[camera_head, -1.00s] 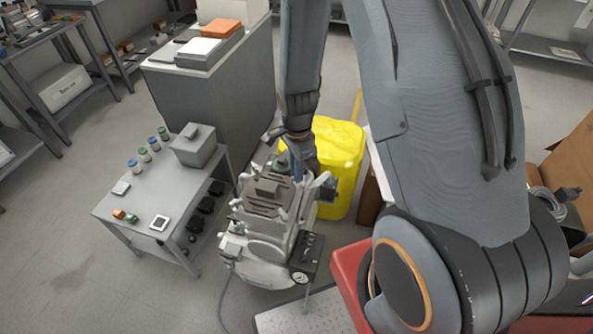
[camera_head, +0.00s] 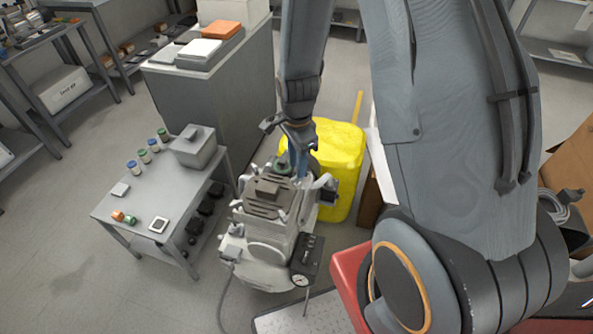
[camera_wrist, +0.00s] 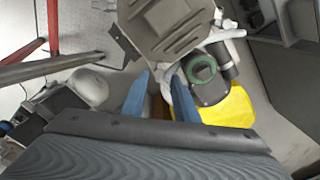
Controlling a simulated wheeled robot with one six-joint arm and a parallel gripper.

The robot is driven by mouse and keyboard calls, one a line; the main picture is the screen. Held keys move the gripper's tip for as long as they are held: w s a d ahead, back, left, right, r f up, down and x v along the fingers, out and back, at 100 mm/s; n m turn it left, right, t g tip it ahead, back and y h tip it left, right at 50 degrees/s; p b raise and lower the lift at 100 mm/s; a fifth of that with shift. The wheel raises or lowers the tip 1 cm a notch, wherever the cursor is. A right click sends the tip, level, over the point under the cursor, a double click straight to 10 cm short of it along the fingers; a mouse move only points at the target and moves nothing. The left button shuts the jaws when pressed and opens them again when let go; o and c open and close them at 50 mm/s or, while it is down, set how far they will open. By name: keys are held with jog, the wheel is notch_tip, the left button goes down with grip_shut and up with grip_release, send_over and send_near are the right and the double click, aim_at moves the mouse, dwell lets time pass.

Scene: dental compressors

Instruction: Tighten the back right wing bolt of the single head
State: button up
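The compressor with its single head (camera_head: 268,197) stands in the middle of the head view, with light grey wing bolts around its finned top. The head (camera_wrist: 180,25) fills the upper middle of the wrist view. My gripper (camera_head: 299,175) is at its back right side, pointing down. In the wrist view, the two blue fingers of my gripper (camera_wrist: 163,76) are apart, with a visible gap between them. Their tips are close to the edge of the head.
A green-ringed round part (camera_wrist: 201,68) is right of the fingers. A yellow container (camera_head: 340,160) stands behind the compressor. A grey side table (camera_head: 140,203) with small jars is to the left. A red object (camera_head: 352,270) is at the front right.

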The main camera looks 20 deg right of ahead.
jog(key=shift+r+b, duration=0.35)
jog(key=shift+r, duration=1.75)
jog(key=s+r+n+t, duration=0.1)
jog(key=s+r+n, duration=0.9)
jog(key=n, duration=0.6)
jog(key=shift+a+r, duration=0.25)
jog(key=shift+r, duration=0.55)
jog(key=shift+s, duration=0.1)
